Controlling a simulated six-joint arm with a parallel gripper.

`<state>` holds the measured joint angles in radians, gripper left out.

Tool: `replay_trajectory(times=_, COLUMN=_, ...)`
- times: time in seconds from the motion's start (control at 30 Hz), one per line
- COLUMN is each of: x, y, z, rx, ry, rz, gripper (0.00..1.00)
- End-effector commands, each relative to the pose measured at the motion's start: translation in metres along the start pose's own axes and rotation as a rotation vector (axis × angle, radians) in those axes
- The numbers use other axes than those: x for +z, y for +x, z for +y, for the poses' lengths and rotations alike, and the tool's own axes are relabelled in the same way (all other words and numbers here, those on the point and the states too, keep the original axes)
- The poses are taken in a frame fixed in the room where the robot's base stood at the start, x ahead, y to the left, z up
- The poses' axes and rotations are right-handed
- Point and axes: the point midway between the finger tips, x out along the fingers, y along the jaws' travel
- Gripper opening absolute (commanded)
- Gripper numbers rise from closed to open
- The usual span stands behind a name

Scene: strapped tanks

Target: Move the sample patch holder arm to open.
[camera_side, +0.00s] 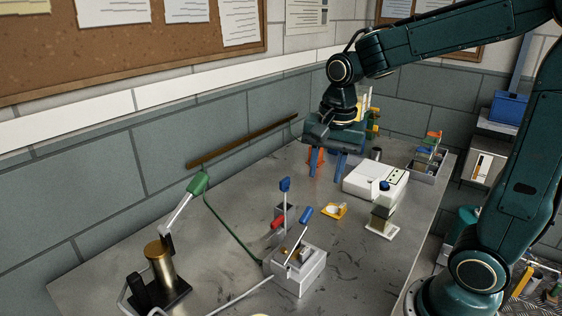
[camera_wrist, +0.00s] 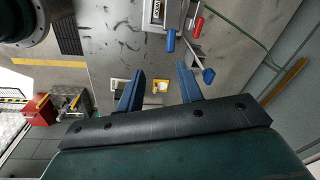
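A grey-white box (camera_side: 297,272) on the table carries a tilted lever with a blue handle (camera_side: 305,215). Just behind it stands an upright lever with a blue handle (camera_side: 285,185), and a red handle (camera_side: 278,222) lies low beside it. I cannot tell for sure which lever is the sample patch holder arm. In the wrist view these show as a blue handle (camera_wrist: 170,40), a red handle (camera_wrist: 197,27) and another blue handle (camera_wrist: 208,75). My gripper (camera_side: 328,168) is open and empty above the table, behind the levers. Its blue fingers also show in the wrist view (camera_wrist: 160,84).
A small yellow tray (camera_side: 343,213) with a pale piece lies right of the levers. A white machine (camera_side: 375,185) and a block on a white plate (camera_side: 381,232) stand further right. A brass tank (camera_side: 160,266) with a green-handled lever (camera_side: 197,185) stands front left. A green hose crosses the table.

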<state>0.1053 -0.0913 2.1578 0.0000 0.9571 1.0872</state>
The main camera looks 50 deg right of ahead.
Motion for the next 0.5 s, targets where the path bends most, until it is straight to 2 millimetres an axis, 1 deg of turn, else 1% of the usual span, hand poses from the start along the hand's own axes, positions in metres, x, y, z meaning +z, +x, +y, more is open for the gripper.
replay_trajectory(times=0.1, x=0.006, y=-0.008, z=0.006, rx=-0.024, ry=-0.077, rz=0.012, gripper=0.36)
replay_trajectory(times=0.5, x=0.024, y=-0.028, z=0.027, rx=-0.091, ry=-0.335, rz=0.061, gripper=0.36)
